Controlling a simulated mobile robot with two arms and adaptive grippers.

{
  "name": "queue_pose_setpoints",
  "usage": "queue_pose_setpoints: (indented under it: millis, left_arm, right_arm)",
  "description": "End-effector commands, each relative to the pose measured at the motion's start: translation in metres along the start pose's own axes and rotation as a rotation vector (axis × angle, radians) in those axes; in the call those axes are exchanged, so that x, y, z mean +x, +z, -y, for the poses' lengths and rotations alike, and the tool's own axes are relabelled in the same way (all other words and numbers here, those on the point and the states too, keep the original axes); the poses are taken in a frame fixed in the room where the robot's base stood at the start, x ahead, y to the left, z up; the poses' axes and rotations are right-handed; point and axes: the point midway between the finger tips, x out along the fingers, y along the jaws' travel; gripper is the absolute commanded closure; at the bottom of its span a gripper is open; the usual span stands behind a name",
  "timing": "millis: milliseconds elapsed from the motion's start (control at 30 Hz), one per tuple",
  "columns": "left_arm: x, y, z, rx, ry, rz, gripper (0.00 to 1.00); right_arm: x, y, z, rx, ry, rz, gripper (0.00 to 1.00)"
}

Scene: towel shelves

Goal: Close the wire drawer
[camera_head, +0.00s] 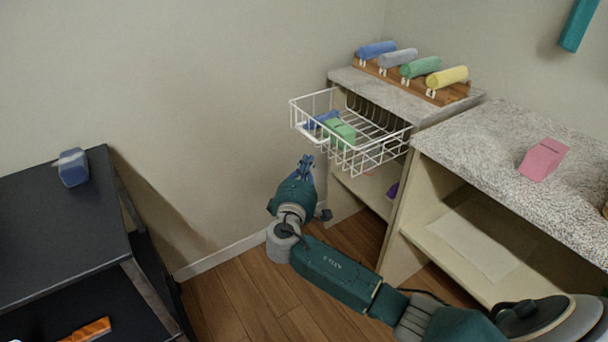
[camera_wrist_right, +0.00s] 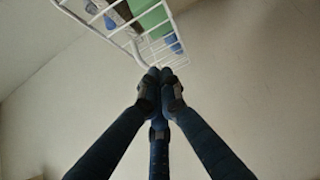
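The white wire drawer (camera_head: 372,158) is pulled out from under the top of the shelf unit and juts into the room. It holds a blue item (camera_head: 322,121) and a green item (camera_head: 339,131). My right gripper (camera_head: 307,160) is in front of and below the drawer's outer end. In the right wrist view, the fingers (camera_wrist_right: 158,72) are together with nothing visible between them, and their tips appear close to the drawer's lower wires (camera_wrist_right: 137,53). I cannot tell whether they touch. My left gripper is not in view.
Rolled towels sit in a wooden rack (camera_head: 435,93) on the shelf top. A speckled counter (camera_head: 480,150) with a pink item (camera_head: 543,159) stands at right. A dark shelf (camera_head: 60,215) with a blue-white item (camera_head: 73,167) stands at left. Open floor (camera_head: 235,300) lies between.

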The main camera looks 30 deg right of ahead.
Motion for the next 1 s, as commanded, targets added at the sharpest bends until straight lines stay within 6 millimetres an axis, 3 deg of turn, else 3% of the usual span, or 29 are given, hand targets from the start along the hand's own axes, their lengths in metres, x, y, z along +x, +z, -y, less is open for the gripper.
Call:
queue_pose_setpoints:
  millis: [100,300,1000]
  left_arm:
    - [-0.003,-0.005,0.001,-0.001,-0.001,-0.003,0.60]
    - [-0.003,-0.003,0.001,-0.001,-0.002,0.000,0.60]
    - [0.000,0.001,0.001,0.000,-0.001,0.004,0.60]
  right_arm:
    - [0.027,0.001,0.000,-0.001,0.002,0.003,1.00]
    - [0.050,0.019,0.000,-0.002,0.000,0.002,1.00]
    - [0.063,0.033,0.002,0.001,-0.002,0.002,1.00]
